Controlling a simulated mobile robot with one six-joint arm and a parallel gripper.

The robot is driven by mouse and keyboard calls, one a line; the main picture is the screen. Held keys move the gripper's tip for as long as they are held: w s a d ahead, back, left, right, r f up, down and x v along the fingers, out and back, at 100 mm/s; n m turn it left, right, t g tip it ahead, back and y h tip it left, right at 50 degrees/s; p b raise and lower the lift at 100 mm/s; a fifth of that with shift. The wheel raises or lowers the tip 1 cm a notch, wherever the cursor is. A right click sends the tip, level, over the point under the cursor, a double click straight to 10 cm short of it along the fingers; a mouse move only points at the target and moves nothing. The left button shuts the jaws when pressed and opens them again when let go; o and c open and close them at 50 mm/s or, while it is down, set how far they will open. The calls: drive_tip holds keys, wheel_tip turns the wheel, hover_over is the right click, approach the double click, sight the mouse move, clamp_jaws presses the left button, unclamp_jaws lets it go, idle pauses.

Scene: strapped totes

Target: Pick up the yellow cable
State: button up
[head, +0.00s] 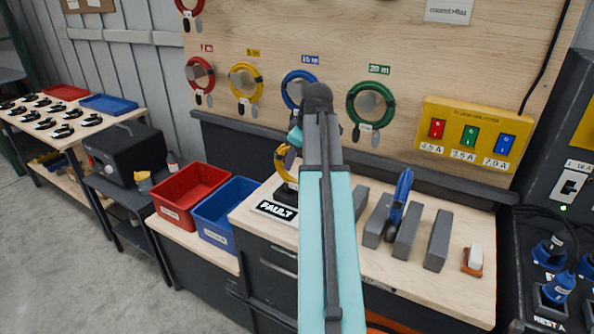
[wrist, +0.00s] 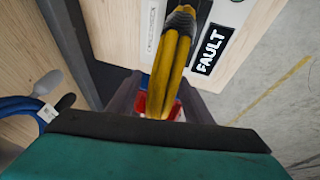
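A looped yellow cable (wrist: 168,75) hangs at a black holder beside the FAULT label in the wrist view. In the head view this yellow cable (head: 281,160) shows just left of my arm, above the FAULT base. My gripper (wrist: 163,85) has its two dark fingers apart, one on each side of the loop. Slivers of red and blue background show between the fingers and the cable, so it looks open. In the head view my arm hides most of the gripper. Another yellow coil (head: 235,80) hangs on the wall board under a yellow tag.
Red (head: 202,74), blue (head: 289,88) and green (head: 352,107) coils hang on the board. A red bin (head: 180,205) and a blue bin (head: 215,222) stand left of the FAULT plate (head: 275,210).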

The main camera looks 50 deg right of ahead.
clamp_jaws()
drive_tip(key=shift+r, duration=0.2)
drive_tip(key=shift+w+r+b, duration=0.1)
drive_tip(key=shift+r+b, duration=0.35)
drive_tip(key=shift+r, duration=1.05)
drive_tip(key=s+a+r+b, duration=0.1)
drive_tip(key=s+a+b, duration=0.1)
drive_tip(key=s+a, duration=0.7)
drive_tip(key=s, duration=0.4)
drive_tip(key=shift+a+r, duration=0.25)
drive_tip(key=shift+r, duration=0.25)
drive_tip(key=shift+r+p, duration=1.35)
drive_tip(key=shift+r, duration=0.25)
drive_tip(key=shift+w, duration=0.1)
